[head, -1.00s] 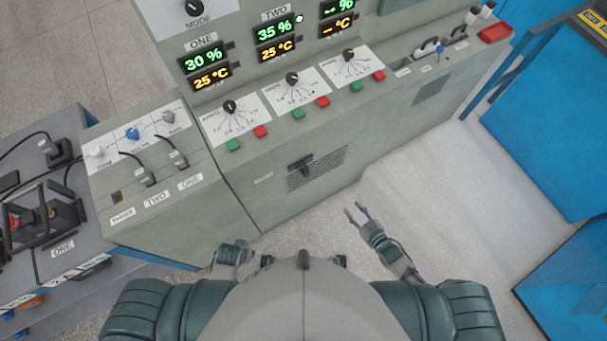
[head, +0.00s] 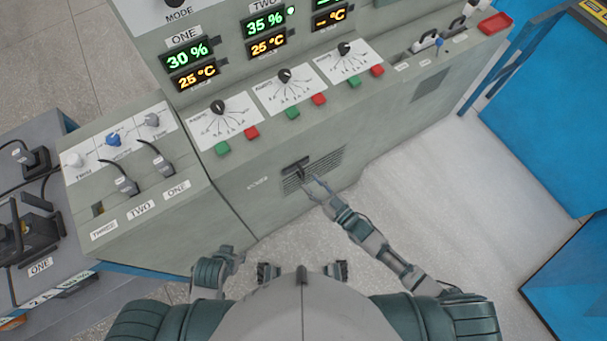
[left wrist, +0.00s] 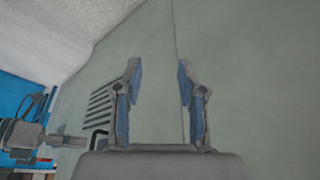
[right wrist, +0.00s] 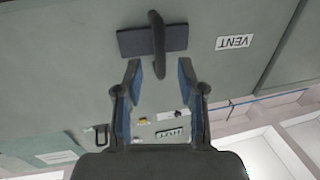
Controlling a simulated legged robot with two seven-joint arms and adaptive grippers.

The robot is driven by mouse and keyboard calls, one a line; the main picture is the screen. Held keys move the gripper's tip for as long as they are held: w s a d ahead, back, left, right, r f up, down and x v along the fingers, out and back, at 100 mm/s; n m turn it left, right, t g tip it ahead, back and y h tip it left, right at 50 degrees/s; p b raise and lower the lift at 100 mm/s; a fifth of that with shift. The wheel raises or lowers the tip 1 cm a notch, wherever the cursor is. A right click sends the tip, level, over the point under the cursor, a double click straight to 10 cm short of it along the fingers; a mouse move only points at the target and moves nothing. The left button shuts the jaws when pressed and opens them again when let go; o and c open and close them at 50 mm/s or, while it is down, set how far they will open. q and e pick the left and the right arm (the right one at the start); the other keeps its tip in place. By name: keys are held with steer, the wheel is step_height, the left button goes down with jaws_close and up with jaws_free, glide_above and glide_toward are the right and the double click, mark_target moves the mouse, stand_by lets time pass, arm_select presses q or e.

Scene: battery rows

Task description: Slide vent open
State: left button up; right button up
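The vent is a slatted grille (head: 326,163) low on the grey cabinet front, with a dark handle (head: 294,166) at its left end. In the right wrist view the handle (right wrist: 157,42) is a curved black bar on a dark plate, beside a label reading VENT (right wrist: 234,42). My right gripper (head: 316,188) is open and points at the handle; the bar's end lies at the gap between its fingertips (right wrist: 159,72), with no grip on it. My left gripper (left wrist: 160,72) is open and empty, facing bare cabinet wall; the slats (left wrist: 100,106) show left of it.
Above the vent, a sloped panel carries dials (head: 284,76) and red and green buttons (head: 319,99). Plugs on cables (head: 162,164) sit in the lower left console. Blue structures (head: 560,130) stand at right. The floor (head: 420,180) right of the cabinet is clear.

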mark_target(304, 176)
arm_select(q)
steer(key=w, duration=0.1)
steer(key=w+t, duration=0.1)
steer(key=shift+w+d+r+t, duration=0.1)
steer(key=shift+w+d+t, duration=0.2)
steer(key=shift+w+d, duration=0.1)
arm_select(e)
steer(key=x, duration=0.4)
steer(key=shift+w+a, duration=0.3)
jaws_close()
steer(key=shift+d, duration=0.1)
